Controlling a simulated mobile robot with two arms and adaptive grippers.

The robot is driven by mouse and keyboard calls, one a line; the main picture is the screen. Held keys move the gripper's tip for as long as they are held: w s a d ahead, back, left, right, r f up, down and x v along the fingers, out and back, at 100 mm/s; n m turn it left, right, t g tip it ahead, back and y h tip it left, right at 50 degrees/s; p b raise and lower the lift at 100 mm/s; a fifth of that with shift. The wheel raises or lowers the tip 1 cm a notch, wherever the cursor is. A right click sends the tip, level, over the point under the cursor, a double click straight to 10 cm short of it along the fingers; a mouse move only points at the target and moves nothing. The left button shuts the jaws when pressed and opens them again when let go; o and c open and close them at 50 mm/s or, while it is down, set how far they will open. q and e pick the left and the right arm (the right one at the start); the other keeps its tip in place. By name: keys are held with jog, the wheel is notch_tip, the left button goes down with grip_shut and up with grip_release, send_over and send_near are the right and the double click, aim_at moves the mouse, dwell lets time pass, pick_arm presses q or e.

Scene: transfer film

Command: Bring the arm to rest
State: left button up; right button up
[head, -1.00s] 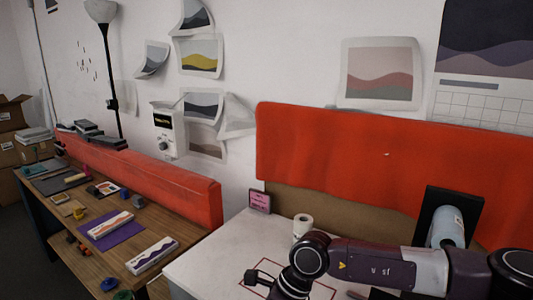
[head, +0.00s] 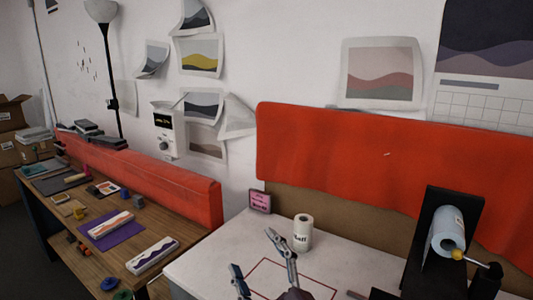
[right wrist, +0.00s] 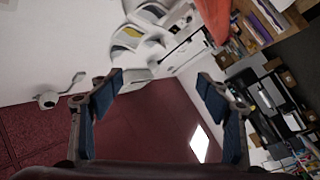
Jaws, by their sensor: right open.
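My right gripper (head: 262,262) shows at the bottom middle of the head view, its two fingers spread apart over the white table (head: 215,256). It looks empty. In the right wrist view its blue-padded fingers (right wrist: 162,94) are wide apart with nothing between them. That wrist view is tilted and looks out over the room. Only a little of the right arm shows in the head view. My left gripper is not in view.
A white roll (head: 303,233) stands just behind the right gripper, beside a small pink sign (head: 260,201). An orange-red panel (head: 375,160) backs the table. A wooden bench (head: 105,262) with prints is at left.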

jog(key=s+d+f+m+g+h, duration=0.3)
jog(key=s+d+f+m+h, duration=0.1)
jog(key=d+f, duration=0.5)
jog(key=s+d+f+m+g+h, duration=0.3)
jog(key=d+f+m, duration=0.25)
jog(key=f, duration=0.65)
jog(key=s+d+f+m+g, duration=0.1)
jog(key=s+d+f+g, duration=0.25)
jog(key=s, duration=0.35)
jog(key=s+d+f+m+g+h, duration=0.1)
jog(key=s+d+f+g, duration=0.1)
jog(key=s+f, duration=0.35)
jog(key=s+d+f+m+g, duration=0.1)
jog(key=s+d+f+g, duration=0.2)
jog(key=s, duration=0.6)
notch_tip(320, 180, down, 28)
jog(key=s+f+g+b, duration=0.1)
jog(key=b, duration=0.1)
jog(key=s+d+f+g+b, duration=0.1)
jog(key=s+d+f+b, duration=0.1)
jog(key=s+f, duration=1.5)
jog(key=shift+s+d+n+h, duration=0.15)
jog(key=shift+d+n+h, duration=0.15)
jog(key=shift+d+n, duration=0.05)
